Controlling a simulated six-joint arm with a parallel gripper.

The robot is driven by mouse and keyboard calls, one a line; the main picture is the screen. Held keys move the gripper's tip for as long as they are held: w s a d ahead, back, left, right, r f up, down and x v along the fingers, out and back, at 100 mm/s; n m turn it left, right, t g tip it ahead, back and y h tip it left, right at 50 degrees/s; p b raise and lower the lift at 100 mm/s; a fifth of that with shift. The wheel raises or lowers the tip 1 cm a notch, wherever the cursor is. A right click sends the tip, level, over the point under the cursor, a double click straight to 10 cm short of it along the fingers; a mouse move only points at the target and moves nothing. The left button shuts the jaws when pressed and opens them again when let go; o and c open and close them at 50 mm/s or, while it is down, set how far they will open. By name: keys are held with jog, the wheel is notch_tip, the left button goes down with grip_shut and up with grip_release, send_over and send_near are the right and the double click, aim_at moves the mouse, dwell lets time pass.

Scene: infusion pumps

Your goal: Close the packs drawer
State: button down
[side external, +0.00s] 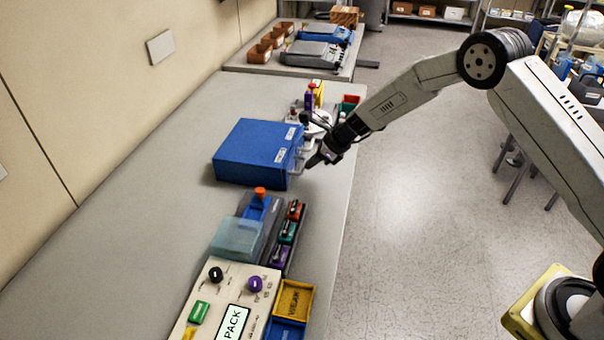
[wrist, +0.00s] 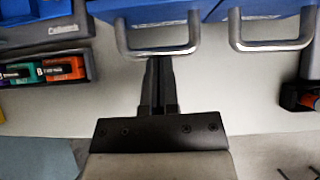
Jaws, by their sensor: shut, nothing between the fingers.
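A blue drawer cabinet (side external: 245,152) stands on the grey bench, with small white labels too small to read. Two blue drawer fronts, left (wrist: 150,12) and right (wrist: 268,8), show at the top of the wrist view. They look roughly level, and I cannot tell which is the packs drawer. Each has a metal loop handle, left (wrist: 160,51) and right (wrist: 270,45). My gripper (side external: 314,160) is shut and empty in front of the cabinet. In the wrist view its fingertips (wrist: 160,62) are at the left handle's bar; contact is unclear.
A device with colored modules (side external: 285,235) and a PACK panel (side external: 225,305) stand nearer the camera. Bottles (side external: 312,97) and a red bin (side external: 349,103) are behind my gripper. The bench is clear left of the cabinet; its edge runs close under my gripper.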

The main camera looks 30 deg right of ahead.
jog(key=shift+w+a+r, duration=0.1)
jog(key=shift+a, duration=0.05)
jog(key=shift+s+d+r, duration=0.15)
jog(key=shift+s+d, duration=0.4)
jog(key=shift+d, duration=0.1)
jog(key=shift+s+d+r, duration=0.3)
jog(key=shift+s+d, duration=0.25)
jog(key=shift+s+d+r, duration=0.25)
jog(key=shift+s+d, duration=0.25)
jog(key=shift+d, duration=0.05)
jog(key=v, duration=0.9)
jog(key=shift+s, duration=0.15)
jog(key=s+r+n+g+h, duration=0.1)
jog(key=s+n+h, duration=0.4)
jog(key=s+n, duration=2)
jog(key=shift+s+a+r+n+g+h, duration=0.2)
jog(key=shift+s+n+g+h, duration=0.1)
jog(key=shift+n+g, duration=0.55)
